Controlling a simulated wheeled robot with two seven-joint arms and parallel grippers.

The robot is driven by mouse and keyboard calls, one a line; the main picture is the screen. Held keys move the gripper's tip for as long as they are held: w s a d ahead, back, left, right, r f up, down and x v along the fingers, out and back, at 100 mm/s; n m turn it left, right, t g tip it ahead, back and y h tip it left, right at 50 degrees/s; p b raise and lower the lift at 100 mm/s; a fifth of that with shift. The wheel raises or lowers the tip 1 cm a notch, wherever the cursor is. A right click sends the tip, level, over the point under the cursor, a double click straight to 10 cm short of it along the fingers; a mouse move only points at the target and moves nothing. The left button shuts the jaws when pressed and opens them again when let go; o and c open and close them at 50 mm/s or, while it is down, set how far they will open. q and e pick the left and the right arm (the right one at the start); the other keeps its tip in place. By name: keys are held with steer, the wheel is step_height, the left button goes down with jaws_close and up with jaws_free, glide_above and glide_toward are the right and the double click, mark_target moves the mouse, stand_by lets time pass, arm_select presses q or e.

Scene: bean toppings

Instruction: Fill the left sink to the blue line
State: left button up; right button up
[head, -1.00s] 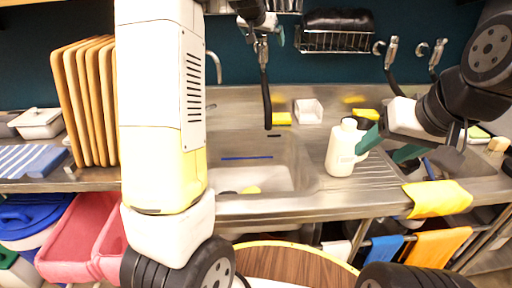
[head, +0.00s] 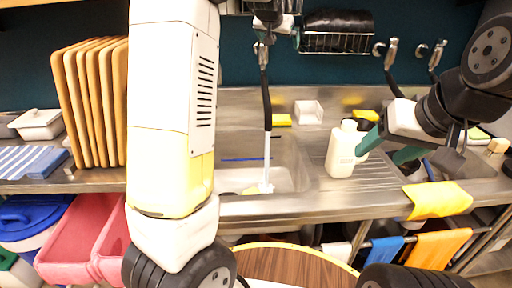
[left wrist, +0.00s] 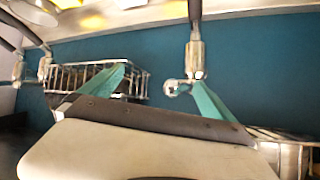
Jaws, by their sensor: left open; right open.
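The left sink (head: 291,176) is a steel basin with a blue line (head: 247,159) on its back wall. A black-hosed faucet (head: 266,95) hangs over it, and a white water stream (head: 267,158) falls from the spout into the basin. The water level is hard to make out. My left gripper (head: 266,22) is at the top of the faucet. In the left wrist view its teal fingers are open, with the faucet's metal body (left wrist: 195,58) near the right finger. My right gripper (head: 388,148) is open beside a white bottle (head: 341,152); contact is unclear.
Wooden boards (head: 90,100) stand at the left. A white holder (head: 308,112) and yellow sponges sit behind the sink. A yellow cloth (head: 437,198) hangs at the front right edge. A wire rack (head: 336,42) is on the back wall.

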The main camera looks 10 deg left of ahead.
arm_select(q)
steer(key=v, duration=0.8)
steer(key=shift+d+r, duration=0.25)
steer(key=shift+d, duration=0.35)
